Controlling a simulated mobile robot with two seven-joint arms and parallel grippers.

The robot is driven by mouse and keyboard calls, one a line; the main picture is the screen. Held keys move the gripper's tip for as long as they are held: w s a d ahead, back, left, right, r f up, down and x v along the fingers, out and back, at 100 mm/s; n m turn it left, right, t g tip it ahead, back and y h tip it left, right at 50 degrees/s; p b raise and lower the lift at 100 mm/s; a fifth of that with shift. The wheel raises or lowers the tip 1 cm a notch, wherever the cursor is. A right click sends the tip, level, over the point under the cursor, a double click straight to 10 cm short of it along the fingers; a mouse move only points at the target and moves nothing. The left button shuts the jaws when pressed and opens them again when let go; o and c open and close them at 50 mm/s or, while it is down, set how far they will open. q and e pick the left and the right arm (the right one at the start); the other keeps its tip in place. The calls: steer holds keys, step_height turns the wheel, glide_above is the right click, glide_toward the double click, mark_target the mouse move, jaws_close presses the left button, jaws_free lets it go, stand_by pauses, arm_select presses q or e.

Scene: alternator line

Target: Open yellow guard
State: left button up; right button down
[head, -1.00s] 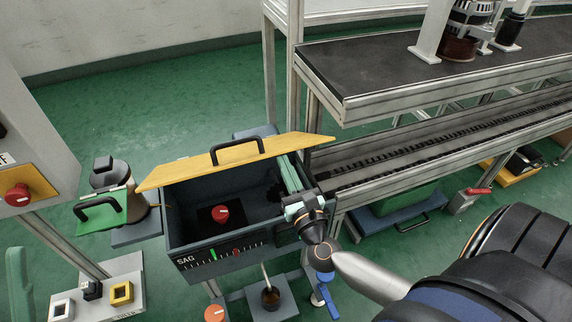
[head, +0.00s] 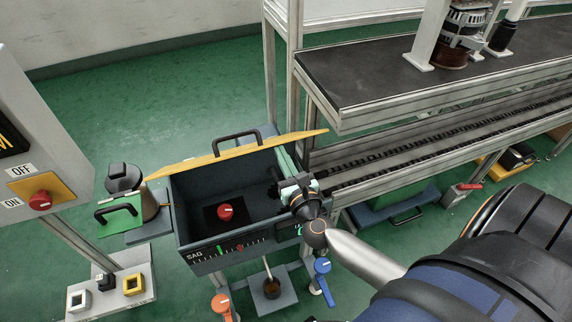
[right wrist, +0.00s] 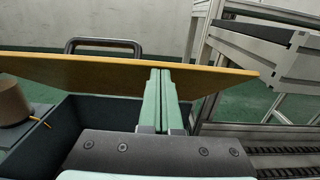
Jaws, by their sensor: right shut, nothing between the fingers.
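The yellow guard (head: 222,150) is a flat lid with a black handle (head: 236,143), hinged on a dark box (head: 225,246) marked SAG. It stands raised and tilted back at the box's far side, so the box is uncovered. A red knob (head: 225,211) shows inside. My right gripper (head: 284,165) reaches over the box's right end, its green fingers pointing toward the guard's underside. In the right wrist view the shut, empty fingers (right wrist: 160,95) reach up to the guard (right wrist: 110,73); they look in contact with it. My left gripper is out of view.
A conveyor (head: 440,140) and a dark-topped shelf (head: 400,70) stand to the right. A control panel (head: 40,190) with a red switch is at the left, near a green plate with a handle (head: 120,213).

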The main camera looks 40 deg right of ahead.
mark_target(278, 144)
steer(key=shift+w+d+r+g+p, duration=0.15)
steer(key=shift+w+r+p, duration=0.3)
steer(key=shift+r+p, duration=0.45)
steer(key=shift+w+d+r+g+p, duration=0.1)
steer(key=shift+w+r+g+p, duration=0.25)
steer(key=shift+p, duration=0.8)
steer(key=shift+w+d+r+p, duration=0.1)
steer(key=shift+w+r+p, duration=0.65)
steer(key=shift+p, duration=0.45)
steer(key=shift+w+d+r+p, duration=0.15)
steer(key=shift+w+r+p, duration=0.25)
steer(key=shift+r+p, duration=0.25)
arm_select(q)
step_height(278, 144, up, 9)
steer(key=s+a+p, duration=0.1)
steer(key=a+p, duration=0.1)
steer(key=p, duration=0.3)
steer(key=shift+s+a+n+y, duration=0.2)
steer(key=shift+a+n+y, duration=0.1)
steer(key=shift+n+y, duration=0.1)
arm_select(e)
steer(key=w+d+r, duration=0.3)
steer(key=w+r, duration=0.3)
steer(key=w, duration=0.6)
steer(key=shift+r, duration=0.2)
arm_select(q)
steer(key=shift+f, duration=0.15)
arm_select(e)
steer(key=shift+f, duration=0.1)
